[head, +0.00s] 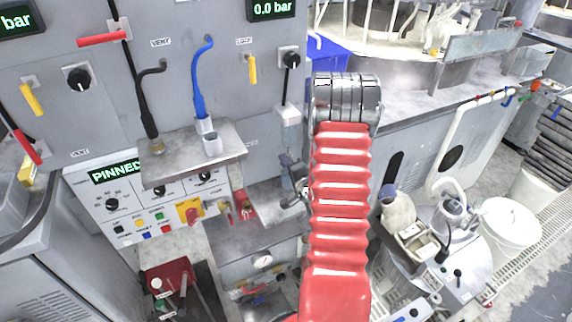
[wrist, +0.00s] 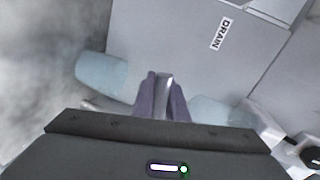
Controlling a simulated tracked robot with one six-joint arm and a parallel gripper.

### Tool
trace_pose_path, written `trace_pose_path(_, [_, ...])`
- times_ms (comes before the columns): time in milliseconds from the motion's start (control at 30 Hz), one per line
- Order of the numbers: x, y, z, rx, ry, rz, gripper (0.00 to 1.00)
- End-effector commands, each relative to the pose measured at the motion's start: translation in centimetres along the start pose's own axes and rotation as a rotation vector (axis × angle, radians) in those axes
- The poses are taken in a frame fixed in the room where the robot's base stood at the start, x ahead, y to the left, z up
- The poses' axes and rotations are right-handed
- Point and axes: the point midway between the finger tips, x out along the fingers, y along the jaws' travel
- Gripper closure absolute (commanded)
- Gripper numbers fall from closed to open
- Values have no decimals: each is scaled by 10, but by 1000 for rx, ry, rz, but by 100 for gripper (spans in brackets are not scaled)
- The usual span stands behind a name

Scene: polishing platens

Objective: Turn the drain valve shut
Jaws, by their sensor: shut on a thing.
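In the wrist view, my gripper (wrist: 162,96) is shut, its two purple-grey fingers on either side of a narrow metallic piece, the drain valve's handle (wrist: 165,82). A pale blue pipe-like part (wrist: 102,76) shows left of the fingers, and a similar one (wrist: 222,110) to the right. A white DRAIN label (wrist: 220,33) is on the grey panel above and to the right. The valve's body is mostly hidden behind my fingers and gripper housing. In the head view, my red-sleeved arm hides much of the area around the gripper, and I cannot make out the valve there.
A grey panel with gauges and coloured levers stands at left in the head view. A small metal shelf (head: 190,165) with a blue hose (head: 199,85) juts out beside my arm. A white bucket (head: 510,230) and a cart with bottles (head: 398,207) stand at right.

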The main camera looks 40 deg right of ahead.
Motion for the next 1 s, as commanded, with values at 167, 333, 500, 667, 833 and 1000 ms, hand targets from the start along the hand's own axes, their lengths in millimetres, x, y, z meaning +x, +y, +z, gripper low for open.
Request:
trace_pose_path(167, [-1,0,-3,105,-13,4,100])
trace_pose_path(333, [-1,-1,-2,162,-24,5,100])
trace_pose_path(500, [-1,-1,-2,185,-27,5,100])
trace_pose_path(667, [-1,-1,-2,187,-27,5,100])
trace_pose_path(833, [-1,-1,-3,187,-26,6,100])
trace_pose_path(1000, [-1,-2,-2,186,-29,4,76])
